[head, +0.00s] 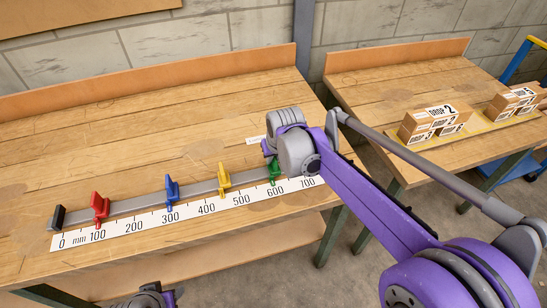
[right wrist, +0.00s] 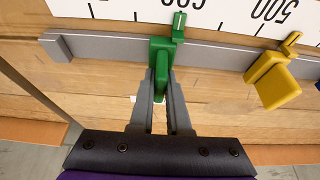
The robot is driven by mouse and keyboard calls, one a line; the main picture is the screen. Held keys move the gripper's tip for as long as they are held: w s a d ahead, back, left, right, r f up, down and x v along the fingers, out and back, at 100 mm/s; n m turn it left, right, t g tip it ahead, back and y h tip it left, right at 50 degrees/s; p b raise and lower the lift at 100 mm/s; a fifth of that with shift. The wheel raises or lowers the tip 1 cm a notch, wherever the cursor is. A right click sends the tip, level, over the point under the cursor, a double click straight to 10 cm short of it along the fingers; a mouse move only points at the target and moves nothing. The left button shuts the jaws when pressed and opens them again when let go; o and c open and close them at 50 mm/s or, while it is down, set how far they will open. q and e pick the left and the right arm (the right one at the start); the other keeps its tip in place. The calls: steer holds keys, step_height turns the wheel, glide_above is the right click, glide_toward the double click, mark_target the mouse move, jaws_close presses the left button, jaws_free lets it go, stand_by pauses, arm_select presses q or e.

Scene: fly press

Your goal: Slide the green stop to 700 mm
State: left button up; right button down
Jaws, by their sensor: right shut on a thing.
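The green stop (head: 274,172) sits on the grey rail (head: 200,189), with its pointer near the 600 mark of the white scale (head: 190,215). In the right wrist view the green stop (right wrist: 159,72) stands between the two fingers of my right gripper (right wrist: 161,80), which is shut on it. The rail's end (right wrist: 56,47) shows to its left there. In the head view my right wrist partly hides the gripper. Part of my left arm shows at the bottom edge; its fingers are out of view.
The yellow stop (head: 224,178), blue stop (head: 171,188) and red stop (head: 99,207) stand farther left on the rail. A black end block (head: 57,217) closes its left end. A second table (head: 375,85) bears labelled boxes (head: 435,120). The rail beyond the green stop is clear.

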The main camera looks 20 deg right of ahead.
stand_by(0.8)
steer(key=d, duration=1)
steer(key=shift+w+p, duration=0.2)
steer(key=shift+p, duration=0.15)
steer(key=c, duration=0.9)
jaws_free()
steer(key=p+v, duration=0.1)
steer(key=v, duration=0.9)
steer(key=shift+s+r, duration=0.25)
steer(key=shift+r, duration=0.1)
